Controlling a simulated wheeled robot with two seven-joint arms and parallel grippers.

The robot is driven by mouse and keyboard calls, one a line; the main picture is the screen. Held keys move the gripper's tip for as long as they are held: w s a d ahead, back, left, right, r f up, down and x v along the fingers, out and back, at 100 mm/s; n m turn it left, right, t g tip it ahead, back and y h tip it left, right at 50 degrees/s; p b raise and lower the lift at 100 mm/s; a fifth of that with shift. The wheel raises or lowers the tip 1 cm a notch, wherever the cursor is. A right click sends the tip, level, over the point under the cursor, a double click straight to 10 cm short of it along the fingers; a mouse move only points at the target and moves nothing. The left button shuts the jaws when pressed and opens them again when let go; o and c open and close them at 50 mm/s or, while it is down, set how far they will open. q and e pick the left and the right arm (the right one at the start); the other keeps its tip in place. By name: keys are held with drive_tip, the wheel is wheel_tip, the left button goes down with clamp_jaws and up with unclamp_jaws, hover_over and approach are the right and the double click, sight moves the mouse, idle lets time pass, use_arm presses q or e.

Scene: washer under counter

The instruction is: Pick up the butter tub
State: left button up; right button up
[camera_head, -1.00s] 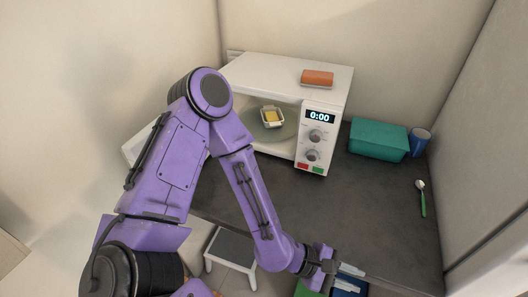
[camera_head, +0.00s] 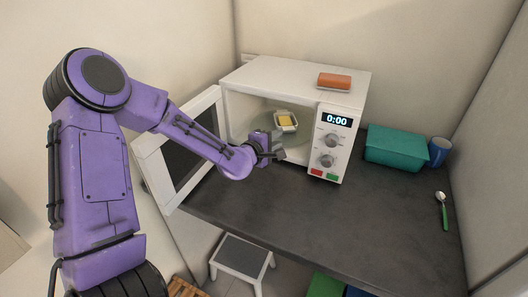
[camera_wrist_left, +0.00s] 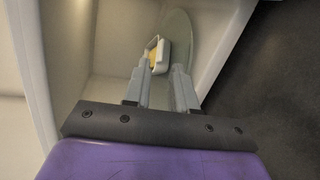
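The butter tub (camera_head: 286,122), a small white tub with yellow inside, sits on the round plate (camera_head: 262,129) inside the open microwave (camera_head: 292,80). My left gripper (camera_head: 280,150) is at the microwave's opening, in front of the tub and a little below it in the head view. My right gripper is in neither view.
The microwave door (camera_head: 180,150) stands open to the left, beside my left forearm. An orange block (camera_head: 334,81) lies on top of the microwave. A teal box (camera_head: 395,147), a blue cup (camera_head: 438,152) and a green-handled spoon (camera_head: 444,211) are on the counter (camera_head: 370,225) to the right. The front counter is clear.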

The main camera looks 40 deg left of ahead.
sight(288, 130)
use_arm(q)
drive_tip(key=shift+s+a+f+n, duration=0.1)
drive_tip(key=shift+a+f+n, duration=0.05)
drive_tip(key=shift+a, duration=0.25)
drive_tip(key=shift+s+a+f+n, duration=0.1)
drive_tip(key=shift+a+n, duration=0.05)
drive_tip(key=shift+a, duration=0.2)
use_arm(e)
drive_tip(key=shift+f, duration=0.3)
use_arm(q)
drive_tip(key=shift+w, duration=0.1)
drive_tip(key=p+x, duration=0.1)
drive_tip(key=x, duration=0.9)
drive_tip(key=shift+w+a+f+p, duration=0.1)
drive_tip(key=shift+w+f+p, duration=0.1)
drive_tip(key=shift+p, duration=0.2)
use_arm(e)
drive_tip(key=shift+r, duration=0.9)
use_arm(q)
clamp_jaws()
